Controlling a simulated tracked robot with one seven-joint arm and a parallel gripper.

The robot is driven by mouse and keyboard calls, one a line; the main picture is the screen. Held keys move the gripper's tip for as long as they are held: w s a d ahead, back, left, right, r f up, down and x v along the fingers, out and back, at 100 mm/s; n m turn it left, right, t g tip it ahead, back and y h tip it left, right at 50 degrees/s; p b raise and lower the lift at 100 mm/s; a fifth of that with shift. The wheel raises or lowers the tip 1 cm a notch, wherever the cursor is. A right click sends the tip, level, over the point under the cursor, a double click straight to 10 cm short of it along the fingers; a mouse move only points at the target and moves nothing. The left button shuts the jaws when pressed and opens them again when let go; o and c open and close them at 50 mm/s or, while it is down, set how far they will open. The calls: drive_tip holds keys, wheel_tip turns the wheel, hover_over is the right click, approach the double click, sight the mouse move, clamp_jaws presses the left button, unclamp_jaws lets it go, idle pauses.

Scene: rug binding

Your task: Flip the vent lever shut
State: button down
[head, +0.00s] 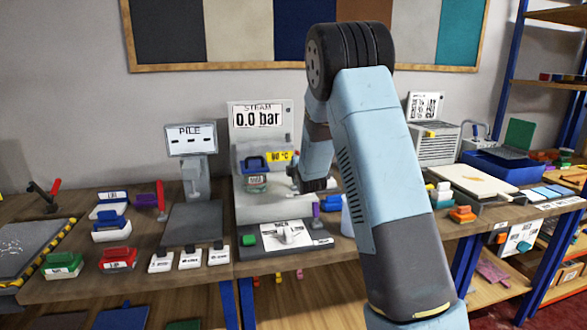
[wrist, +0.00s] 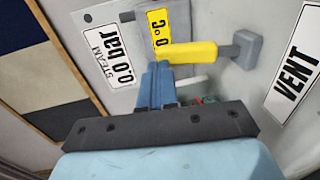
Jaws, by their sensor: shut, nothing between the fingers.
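In the wrist view the yellow vent lever (wrist: 188,53) lies roughly level across the panel, its right end joined to a grey pivot block (wrist: 247,50). The VENT label (wrist: 294,75) is to the right of the pivot. My gripper (wrist: 156,68) is shut and empty, its blue fingertips just below the lever's left, free end in the picture. I cannot tell whether they touch it. In the head view the steam unit (head: 247,137) stands on the bench. My arm hides the lever there, and most of my gripper is hidden too.
The gauge label (wrist: 108,52) reads 0.0 bar, with a yellow temperature label (wrist: 157,28) beside it. In the head view a control board (head: 268,247) lies in front of the unit. A scale plate (head: 190,223) and several coloured blocks are to the left.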

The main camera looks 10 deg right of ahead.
drive_tip(key=s+r, duration=0.2)
drive_tip(key=s, duration=0.4)
drive_tip(key=s+r, duration=0.2)
drive_tip(key=s, duration=0.4)
drive_tip(key=shift+s+r, duration=0.25)
drive_tip(key=shift+d, duration=0.1)
drive_tip(key=s+r+m+g, duration=0.3)
drive_tip(key=s+r+m, duration=0.15)
drive_tip(key=s, duration=0.45)
drive_tip(key=s+r+m+g, duration=0.25)
drive_tip(key=s+m, duration=0.25)
drive_tip(key=s, duration=0.4)
drive_tip(key=s+a+m+g, duration=0.1)
drive_tip(key=s+m+g, duration=0.4)
drive_tip(key=s, duration=1.9)
drive_tip(key=m, duration=0.3)
drive_tip(key=shift+s+r, duration=0.3)
drive_tip(key=shift+s, duration=0.1)
drive_tip(key=c, duration=1.8)
unclamp_jaws()
drive_tip(key=shift+a+m, duration=0.15)
drive_tip(key=shift+m, duration=0.1)
